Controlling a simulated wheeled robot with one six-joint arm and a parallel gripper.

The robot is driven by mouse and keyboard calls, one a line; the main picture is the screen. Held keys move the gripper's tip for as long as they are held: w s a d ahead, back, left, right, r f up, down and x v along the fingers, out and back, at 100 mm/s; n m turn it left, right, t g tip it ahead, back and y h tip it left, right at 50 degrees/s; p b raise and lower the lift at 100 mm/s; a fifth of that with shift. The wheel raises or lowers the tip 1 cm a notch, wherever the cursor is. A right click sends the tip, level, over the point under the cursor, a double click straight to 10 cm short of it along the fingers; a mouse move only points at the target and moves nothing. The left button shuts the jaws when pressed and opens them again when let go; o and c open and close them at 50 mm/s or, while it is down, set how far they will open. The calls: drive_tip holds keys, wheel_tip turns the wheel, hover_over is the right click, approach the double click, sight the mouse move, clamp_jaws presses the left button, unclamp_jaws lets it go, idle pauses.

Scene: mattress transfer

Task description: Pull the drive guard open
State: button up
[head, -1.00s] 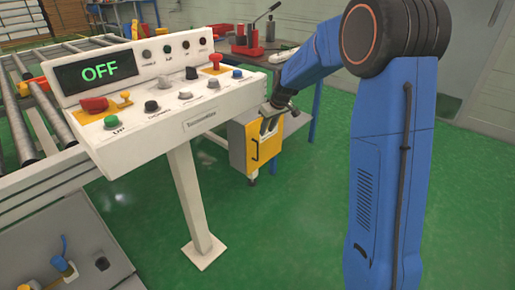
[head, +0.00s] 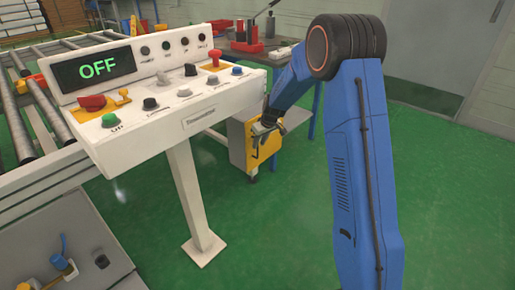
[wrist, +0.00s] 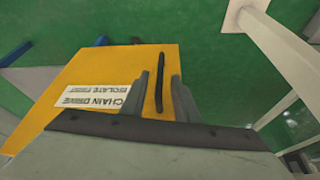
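The drive guard (head: 262,153) is a yellow panel on a pale cabinet behind the control console. In the wrist view the guard (wrist: 92,78) fills the upper middle, with an upside-down white label (wrist: 97,96) reading "CHAIN DRIVE ISOLATE FIRST". Its black bar handle (wrist: 160,65) stands upright in that picture. My gripper (head: 264,130) is in front of the guard's upper part and hides the handle in the head view. In the wrist view my gripper (wrist: 160,78) is open, one finger on each side of the handle, with gaps visible. Contact cannot be told.
The white control console (head: 170,120) on its post stands left of the guard, its display reading OFF. A roller conveyor (head: 35,110) is at the left. A workbench (head: 300,75) with red tools is behind. Green floor (head: 290,230) is clear in front.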

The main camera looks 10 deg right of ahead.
drive_tip(key=shift+x, duration=2)
clamp_jaws()
